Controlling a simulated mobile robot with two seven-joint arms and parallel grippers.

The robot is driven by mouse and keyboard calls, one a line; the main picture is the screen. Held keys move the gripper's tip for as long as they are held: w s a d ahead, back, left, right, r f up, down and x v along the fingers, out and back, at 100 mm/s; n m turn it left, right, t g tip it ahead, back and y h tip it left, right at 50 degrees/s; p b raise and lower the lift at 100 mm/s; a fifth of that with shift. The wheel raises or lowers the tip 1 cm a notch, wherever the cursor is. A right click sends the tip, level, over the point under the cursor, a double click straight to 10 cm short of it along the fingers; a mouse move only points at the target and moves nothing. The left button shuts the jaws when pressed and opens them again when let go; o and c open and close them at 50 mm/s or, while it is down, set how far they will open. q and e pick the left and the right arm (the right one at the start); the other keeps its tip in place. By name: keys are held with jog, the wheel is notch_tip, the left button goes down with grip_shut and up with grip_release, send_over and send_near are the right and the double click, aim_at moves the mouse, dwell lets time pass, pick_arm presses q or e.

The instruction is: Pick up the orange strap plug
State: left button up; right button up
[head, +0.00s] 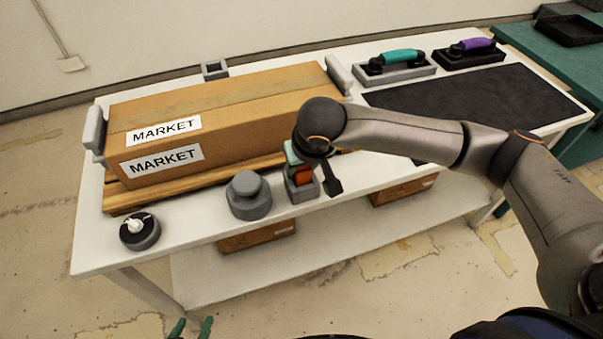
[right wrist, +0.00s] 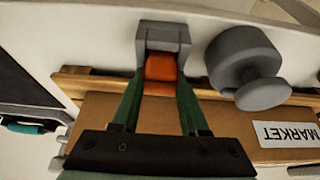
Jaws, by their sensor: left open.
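The orange strap plug (head: 302,175) sits in a grey square holder (head: 301,191) near the front edge of the table. It also shows in the right wrist view (right wrist: 161,68), with its holder around its far end. My right gripper (head: 294,158) is over the plug from above. In the right wrist view its two green fingers (right wrist: 160,84) lie on either side of the plug, close to its sides; whether they press on it I cannot tell. My left gripper (head: 191,328) is open and empty at the bottom edge of the head view, off the table.
A grey knobbed piece (head: 249,196) stands left of the holder. A dark round base with a white piece (head: 139,230) is at the front left corner. A cardboard MARKET box (head: 240,100) lies behind. A black mat (head: 480,98) and two handled tools (head: 398,66) are at right.

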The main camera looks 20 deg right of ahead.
grip_shut()
jog(key=shift+r, duration=0.1)
